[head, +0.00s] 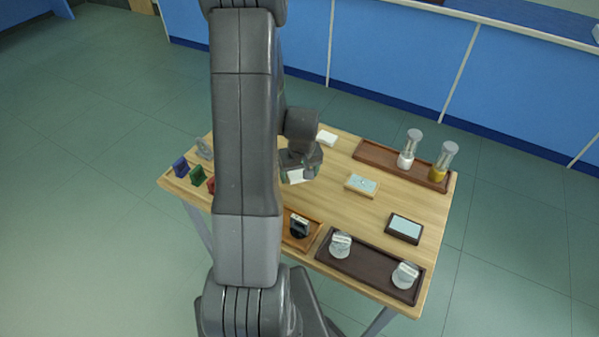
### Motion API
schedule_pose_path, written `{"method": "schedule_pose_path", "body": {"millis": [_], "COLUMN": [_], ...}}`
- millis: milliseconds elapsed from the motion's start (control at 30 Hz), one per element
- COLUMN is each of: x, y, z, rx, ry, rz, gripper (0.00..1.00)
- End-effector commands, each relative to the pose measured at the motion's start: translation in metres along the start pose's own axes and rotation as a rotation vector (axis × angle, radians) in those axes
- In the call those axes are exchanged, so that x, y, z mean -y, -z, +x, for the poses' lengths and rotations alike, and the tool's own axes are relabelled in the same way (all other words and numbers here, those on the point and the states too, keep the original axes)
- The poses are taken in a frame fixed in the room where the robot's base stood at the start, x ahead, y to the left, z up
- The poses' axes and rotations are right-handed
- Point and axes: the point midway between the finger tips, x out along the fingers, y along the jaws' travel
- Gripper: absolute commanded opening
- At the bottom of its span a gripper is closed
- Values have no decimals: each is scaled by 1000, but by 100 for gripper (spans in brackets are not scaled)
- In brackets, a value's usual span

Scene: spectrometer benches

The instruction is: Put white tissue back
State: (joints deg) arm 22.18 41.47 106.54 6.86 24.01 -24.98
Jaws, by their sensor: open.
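My gripper (298,172) is open above the middle of the wooden table, partly hidden by its own body and my arm. A flat white piece (295,177), which looks like the white tissue, shows just below and between the fingers. I cannot tell whether the fingers touch it. A small tan box with a pale blue top (361,185) sits to the right of my gripper.
A brown tray (377,154) with two capped vials stands at back right. A dark tray (372,271) with two clear jars lies in front. A dark pale-topped block (404,228) is at right. An orange-brown tray (312,231) holds a black item. Small coloured holders (197,176) stand left.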

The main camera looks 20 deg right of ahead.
Motion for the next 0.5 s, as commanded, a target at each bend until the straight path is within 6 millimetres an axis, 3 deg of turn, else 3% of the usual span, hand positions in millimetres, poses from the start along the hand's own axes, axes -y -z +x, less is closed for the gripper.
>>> {"method": "schedule_pose_path", "body": {"millis": [267,500], "x": [0,0], "y": [2,2], "z": [-19,-61], "rx": [-4,-5], "ry": [-1,-2], "rz": [0,-1], "gripper": [77,77]}}
